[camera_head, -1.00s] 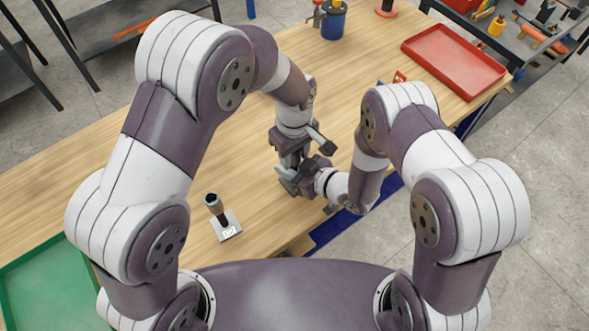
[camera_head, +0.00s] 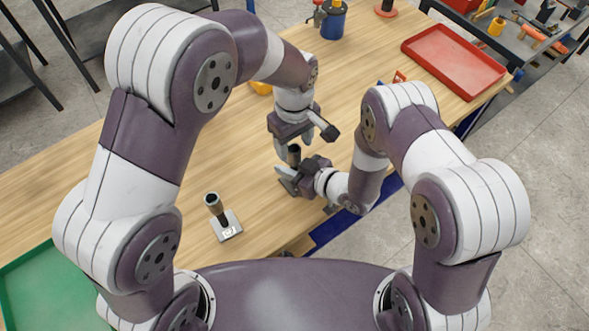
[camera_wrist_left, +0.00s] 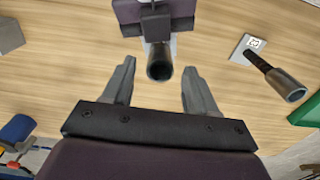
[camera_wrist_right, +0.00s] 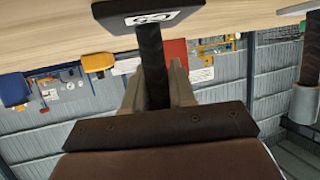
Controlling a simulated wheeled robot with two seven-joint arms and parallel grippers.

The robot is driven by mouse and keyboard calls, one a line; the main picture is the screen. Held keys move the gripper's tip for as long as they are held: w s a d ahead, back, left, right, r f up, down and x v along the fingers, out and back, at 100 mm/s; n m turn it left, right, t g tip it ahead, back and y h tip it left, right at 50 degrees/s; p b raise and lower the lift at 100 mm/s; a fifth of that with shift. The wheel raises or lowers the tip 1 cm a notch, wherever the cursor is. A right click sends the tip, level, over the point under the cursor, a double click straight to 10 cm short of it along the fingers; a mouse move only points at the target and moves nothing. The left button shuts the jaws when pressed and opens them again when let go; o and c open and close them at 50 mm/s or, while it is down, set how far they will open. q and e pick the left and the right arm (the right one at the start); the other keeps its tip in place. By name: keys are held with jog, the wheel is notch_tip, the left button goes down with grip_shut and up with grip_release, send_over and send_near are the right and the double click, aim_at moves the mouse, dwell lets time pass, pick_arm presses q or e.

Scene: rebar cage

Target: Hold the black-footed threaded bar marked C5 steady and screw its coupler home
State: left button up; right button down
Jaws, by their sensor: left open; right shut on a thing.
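The threaded bar (camera_wrist_right: 150,60) is dark and stands on a black foot (camera_wrist_right: 120,18) with a white label, too small to read surely. My right gripper (camera_head: 291,180) is shut on this bar below its coupler. The grey, hollow-ended coupler (camera_wrist_left: 160,66) sits on the bar's top and also shows in the head view (camera_head: 294,151). My left gripper (camera_head: 293,143) is open just above, pointing down. In the left wrist view its fingers stand apart on either side of the coupler, not touching it. How far the coupler is screwed on is hidden.
A second bar with coupler (camera_head: 215,205) stands on a pale foot (camera_head: 227,228) to the left. A green tray (camera_head: 45,285) is at lower left, a red tray (camera_head: 453,60) at far right, a blue container (camera_head: 333,20) at the back. The wooden table between is mostly clear.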

pick_arm(q)
jog(key=shift+r, duration=0.15)
jog(key=shift+c, duration=0.5)
notch_tip(320, 180, up, 3)
jog(key=shift+r, duration=0.15)
notch_tip(320, 180, down, 8)
jog(key=shift+f, duration=0.1)
